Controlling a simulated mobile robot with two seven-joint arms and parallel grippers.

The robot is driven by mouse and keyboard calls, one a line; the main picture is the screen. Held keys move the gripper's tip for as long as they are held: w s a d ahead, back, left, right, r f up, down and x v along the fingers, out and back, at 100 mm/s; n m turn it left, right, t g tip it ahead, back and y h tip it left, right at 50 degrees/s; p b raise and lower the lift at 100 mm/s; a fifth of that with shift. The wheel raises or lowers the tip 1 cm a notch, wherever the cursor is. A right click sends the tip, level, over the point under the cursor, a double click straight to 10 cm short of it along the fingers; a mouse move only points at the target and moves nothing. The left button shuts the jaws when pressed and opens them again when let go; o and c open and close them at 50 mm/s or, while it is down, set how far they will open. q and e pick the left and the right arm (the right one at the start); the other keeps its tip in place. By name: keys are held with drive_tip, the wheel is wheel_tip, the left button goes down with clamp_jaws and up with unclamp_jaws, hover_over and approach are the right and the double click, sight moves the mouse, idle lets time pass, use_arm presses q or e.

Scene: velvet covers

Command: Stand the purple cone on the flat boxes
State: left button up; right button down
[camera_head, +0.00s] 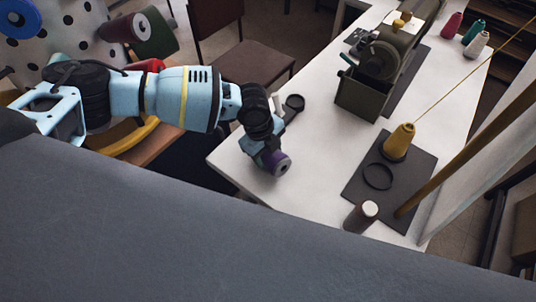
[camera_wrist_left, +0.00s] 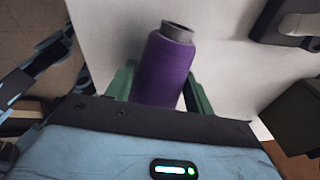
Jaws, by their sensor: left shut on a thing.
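My left gripper (camera_head: 268,158) is shut on the purple cone (camera_head: 270,157), over the near left part of the white table (camera_head: 228,160). In the left wrist view, the purple cone (camera_wrist_left: 164,70) lies between the green fingers of my left gripper (camera_wrist_left: 160,88), its grey end pointing away from the wrist. In the head view the cone is tilted and partly covered by the gripper. Whether it touches the table is hard to tell. I cannot make out any flat boxes. My right gripper is not in view.
A yellow cone (camera_head: 399,143) with a thread rising from it stands on a dark mat (camera_head: 415,176), near a black ring (camera_head: 378,177). A dark green machine (camera_head: 365,98) stands farther back. Table surface between is clear.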

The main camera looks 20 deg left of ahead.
use_arm(q)
drive_tip(key=shift+s+d+r, duration=0.1)
drive_tip(key=shift+s+r, duration=0.05)
drive_tip(key=shift+r, duration=0.45)
drive_tip(key=shift+s+d+r, duration=0.1)
drive_tip(key=shift+s+r, duration=0.05)
drive_tip(key=shift+r, duration=0.4)
drive_tip(key=s+d, duration=0.3)
drive_tip(key=s, duration=0.1)
drive_tip(key=s+d+r, duration=0.1)
drive_tip(key=s+d, duration=0.2)
drive_tip(key=s, duration=0.1)
drive_tip(key=s+d, duration=0.3)
drive_tip(key=s, duration=0.1)
drive_tip(key=shift+s+r, duration=0.15)
drive_tip(key=n, duration=0.2)
drive_tip(key=shift+a+n, duration=0.2)
drive_tip(key=shift+n, duration=0.1)
drive_tip(key=a+f+n+y, duration=0.2)
drive_tip(key=a+n+y, duration=0.1)
drive_tip(key=a+n, duration=1.3)
drive_tip(key=n, duration=0.5)
drive_tip(key=shift+a+f, duration=0.3)
drive_tip(key=shift+a, duration=0.1)
drive_tip(key=shift+s, duration=0.15)
